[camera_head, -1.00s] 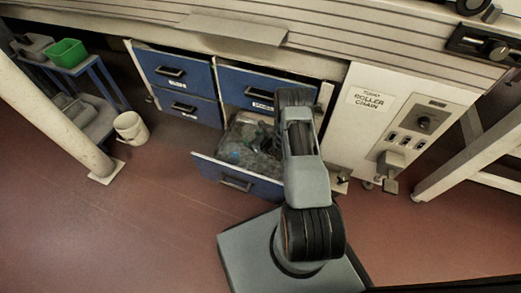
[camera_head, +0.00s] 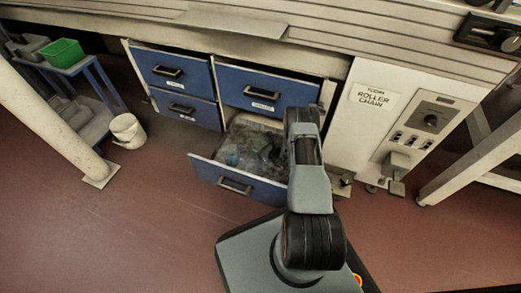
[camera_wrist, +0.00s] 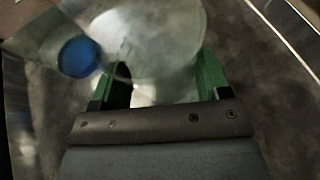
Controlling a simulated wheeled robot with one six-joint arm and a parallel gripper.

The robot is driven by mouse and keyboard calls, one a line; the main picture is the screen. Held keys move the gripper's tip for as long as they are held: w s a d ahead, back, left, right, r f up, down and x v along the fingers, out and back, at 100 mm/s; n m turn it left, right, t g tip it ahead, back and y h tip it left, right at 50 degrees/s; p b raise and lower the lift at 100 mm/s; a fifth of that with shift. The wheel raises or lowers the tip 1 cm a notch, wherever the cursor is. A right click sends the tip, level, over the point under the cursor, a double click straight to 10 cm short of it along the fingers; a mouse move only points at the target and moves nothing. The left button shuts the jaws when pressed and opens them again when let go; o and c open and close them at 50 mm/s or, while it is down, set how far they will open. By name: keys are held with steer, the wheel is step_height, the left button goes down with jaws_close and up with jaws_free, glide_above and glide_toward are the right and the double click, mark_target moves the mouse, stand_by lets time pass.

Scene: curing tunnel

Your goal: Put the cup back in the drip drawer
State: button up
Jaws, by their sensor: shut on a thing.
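The open drawer (camera_head: 236,184) is the lower right blue one under the long machine bench. Its grey floor holds a small teal item (camera_head: 232,160) and some dark shapes too small to make out. My arm hides the drawer's right part and most of my gripper in the head view. In the wrist view my gripper (camera_wrist: 160,82), with green fingers, is shut on a pale, translucent cup (camera_wrist: 150,40). The cup is over the grey drawer floor; I cannot tell whether it touches it. A round blue thing (camera_wrist: 79,57) shows at the cup's left.
A shut-looking blue drawer (camera_head: 262,92) is right above the open one, with more blue drawers (camera_head: 172,70) to the left. A white control panel (camera_head: 392,125) stands to the right. A white bucket (camera_head: 128,131) and a green bin (camera_head: 63,51) are at the left.

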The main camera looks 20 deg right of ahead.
steer(key=shift+f, duration=0.15)
steer(key=o, duration=1)
